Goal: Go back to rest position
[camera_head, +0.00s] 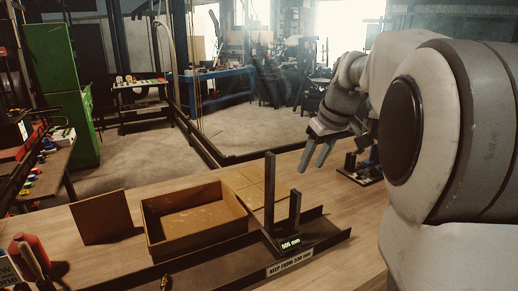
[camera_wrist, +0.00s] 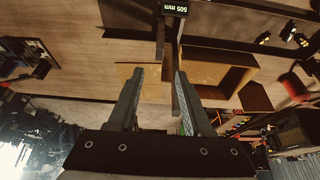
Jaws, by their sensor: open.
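My gripper (camera_head: 318,150) hangs in the air above the back part of the wooden table (camera_head: 330,195), right of the upright dark posts. Its two fingers are apart with nothing between them. In the wrist view my gripper (camera_wrist: 160,75) shows both fingers open and empty. My arm fills the right side of the head view and hides that part of the table.
An empty open box (camera_head: 195,218) and an upright brown panel (camera_head: 100,217) stand on the left of the table. A dark rail (camera_head: 220,262) with two upright posts (camera_head: 270,190) and a "505 mm" display (camera_head: 291,244) runs along the front. A small dark device (camera_head: 362,168) stands behind.

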